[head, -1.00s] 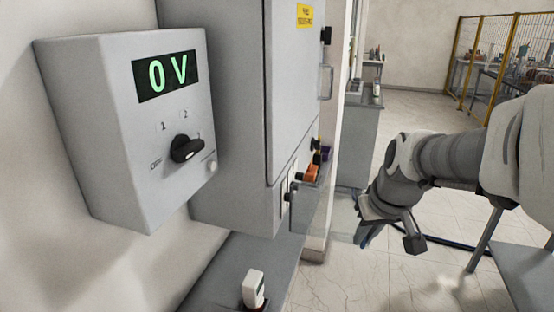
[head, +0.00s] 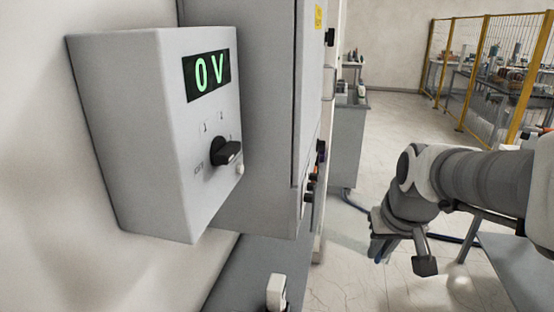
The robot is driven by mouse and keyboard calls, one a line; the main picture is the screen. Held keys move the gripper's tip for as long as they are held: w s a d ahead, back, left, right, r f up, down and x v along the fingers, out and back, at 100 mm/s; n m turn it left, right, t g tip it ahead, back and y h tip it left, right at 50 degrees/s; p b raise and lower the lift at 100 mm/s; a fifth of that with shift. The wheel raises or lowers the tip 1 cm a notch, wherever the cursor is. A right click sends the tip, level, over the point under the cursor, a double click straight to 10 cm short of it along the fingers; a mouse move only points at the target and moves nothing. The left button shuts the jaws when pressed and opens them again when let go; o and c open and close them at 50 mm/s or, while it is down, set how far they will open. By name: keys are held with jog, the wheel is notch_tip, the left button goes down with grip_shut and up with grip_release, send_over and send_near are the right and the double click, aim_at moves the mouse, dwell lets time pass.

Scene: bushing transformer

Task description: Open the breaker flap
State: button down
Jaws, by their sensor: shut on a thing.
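The tall grey cabinet (head: 268,120) stands left of centre, and its front is seen at a steep angle. Small dark and orange controls (head: 311,183) show low on its front edge. I cannot make out the breaker flap clearly there. My gripper (head: 378,252) hangs at the end of my arm on the right, pointing down, clear of the cabinet with floor behind it. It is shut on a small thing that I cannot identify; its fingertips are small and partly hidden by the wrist.
A grey box (head: 165,135) on the left wall reads "0 V" and has a black rotary knob (head: 227,151). A small white device (head: 276,291) is below. A grey side cabinet (head: 347,140) stands behind. A yellow-framed fence (head: 470,75) is at the back right. Open floor lies between.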

jog(key=shift+s+a, duration=0.1)
jog(key=shift+a, duration=0.15)
dwell(0.4)
jog(key=c, duration=0.9)
grip_release()
jog(key=p+v, duration=0.2)
jog(key=v, duration=1.5)
jog(key=shift+s+r, duration=0.1)
jog(key=shift+r, duration=0.1)
jog(key=shift+n+t+y, duration=0.3)
jog(key=shift+n+t, duration=0.3)
jog(key=shift+n, duration=0.1)
jog(key=s+a+f, duration=0.1)
jog(key=a+f, duration=0.1)
jog(key=f, duration=0.1)
jog(key=s+a+f, duration=0.2)
jog(key=f, duration=0.2)
jog(key=s+a+f, duration=0.1)
jog(key=a+f, duration=0.2)
jog(key=f, duration=0.1)
jog(key=shift+s+f, duration=0.15)
